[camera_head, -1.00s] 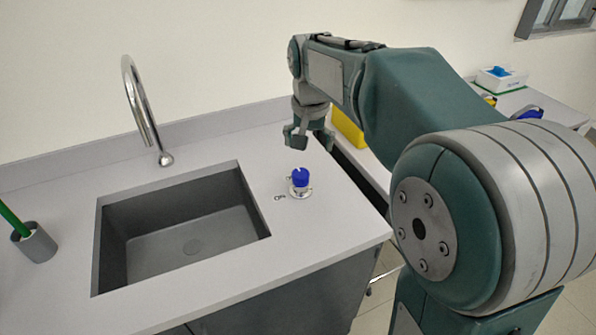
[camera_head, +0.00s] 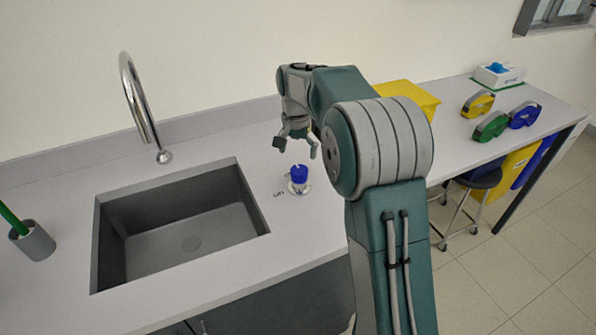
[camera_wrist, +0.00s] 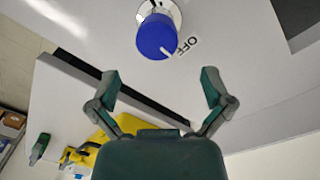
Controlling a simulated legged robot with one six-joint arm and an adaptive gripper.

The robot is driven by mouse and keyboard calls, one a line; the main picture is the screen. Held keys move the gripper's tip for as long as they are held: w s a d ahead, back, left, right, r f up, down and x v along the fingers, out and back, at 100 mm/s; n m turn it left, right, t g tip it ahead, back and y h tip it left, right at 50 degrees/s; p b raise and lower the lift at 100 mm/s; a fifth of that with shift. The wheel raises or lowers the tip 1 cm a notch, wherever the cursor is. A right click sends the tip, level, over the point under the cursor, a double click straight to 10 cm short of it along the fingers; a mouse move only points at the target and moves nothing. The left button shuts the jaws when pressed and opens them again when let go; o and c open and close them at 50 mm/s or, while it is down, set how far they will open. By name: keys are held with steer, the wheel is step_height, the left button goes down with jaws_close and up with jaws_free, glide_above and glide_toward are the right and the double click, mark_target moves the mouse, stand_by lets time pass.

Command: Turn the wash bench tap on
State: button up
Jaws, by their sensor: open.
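The tap's blue knob (camera_head: 299,173) stands on a round pale base on the bench, right of the sink (camera_head: 185,228). A chrome gooseneck spout (camera_head: 139,98) rises behind the sink; I see no water from it. In the wrist view the blue knob (camera_wrist: 156,36) has a short white mark on its edge, close to a printed OFF label (camera_wrist: 187,45). My gripper (camera_head: 297,149) is open and empty, above and behind the knob. In the wrist view its fingers (camera_wrist: 160,76) are spread, with the knob beyond their tips, apart from them.
A grey cup (camera_head: 33,243) with a green stick stands left of the sink. On the right-hand table are a yellow bin (camera_head: 408,95), several coloured tape dispensers (camera_head: 491,126) and a white box (camera_head: 499,76). A stool (camera_head: 478,181) stands below. The bench around the knob is clear.

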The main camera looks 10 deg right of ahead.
mark_target(300, 168)
steer(key=f, duration=0.5)
steer(key=shift+s+d+f, duration=0.1)
steer(key=shift+d+f, duration=0.2)
steer(key=shift+f, duration=0.05)
steer(key=shift+a+f, duration=0.2)
steer(key=shift+f, duration=0.3)
steer(key=shift+d, duration=0.1)
steer(key=c, duration=1.1)
